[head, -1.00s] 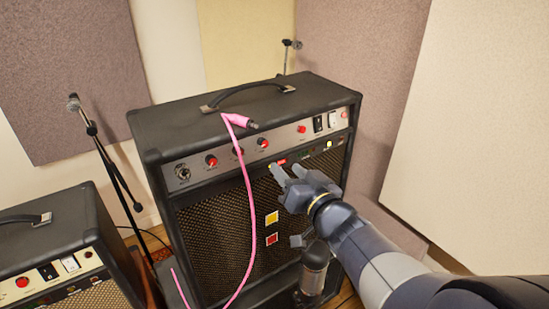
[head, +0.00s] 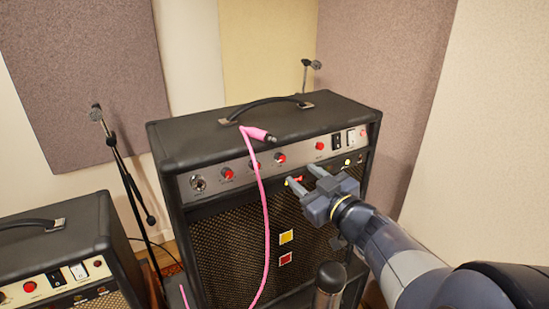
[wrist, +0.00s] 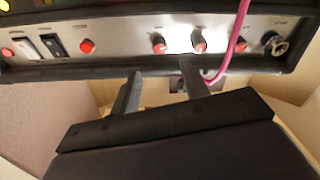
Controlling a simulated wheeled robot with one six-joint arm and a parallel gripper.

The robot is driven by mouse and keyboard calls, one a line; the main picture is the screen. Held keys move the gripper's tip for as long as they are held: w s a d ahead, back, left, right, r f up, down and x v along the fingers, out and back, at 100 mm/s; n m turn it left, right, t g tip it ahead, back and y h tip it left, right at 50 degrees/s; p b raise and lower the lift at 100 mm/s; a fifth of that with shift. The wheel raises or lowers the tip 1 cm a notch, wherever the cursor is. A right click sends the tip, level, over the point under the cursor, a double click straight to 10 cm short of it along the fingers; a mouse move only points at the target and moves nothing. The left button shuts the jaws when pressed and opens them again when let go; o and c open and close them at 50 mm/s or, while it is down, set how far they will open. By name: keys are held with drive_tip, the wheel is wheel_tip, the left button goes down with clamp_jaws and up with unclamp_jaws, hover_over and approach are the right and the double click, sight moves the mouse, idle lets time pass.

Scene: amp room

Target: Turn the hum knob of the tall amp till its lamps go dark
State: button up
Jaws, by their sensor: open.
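The tall amp (head: 270,125) stands in the middle of the head view, black with a silver control panel. Three red knobs sit left of centre, the rightmost one (head: 280,158) nearest my fingers; another red knob (head: 320,146) is further right. Labels are too small to read, so I cannot tell which is the hum knob. A pale lamp (head: 348,162) glows on the lower strip, and a red and yellow glow shows near my fingertips. My gripper (head: 302,177) is open and empty, in front of that strip. In the wrist view its fingers (wrist: 162,82) point at the inverted panel, apart from the knobs (wrist: 198,40).
A pink cable (head: 264,210) hangs down the amp's front from a plug on its top. A smaller amp (head: 60,250) stands at left, with a microphone stand (head: 125,170) behind it. A dark cylinder (head: 329,285) is below my arm. Acoustic panels line the walls.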

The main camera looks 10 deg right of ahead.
sight(282, 159)
drive_tip(key=x, duration=0.8)
drive_tip(key=shift+w, duration=0.1)
drive_tip(key=shift+c, duration=0.4)
clamp_jaws()
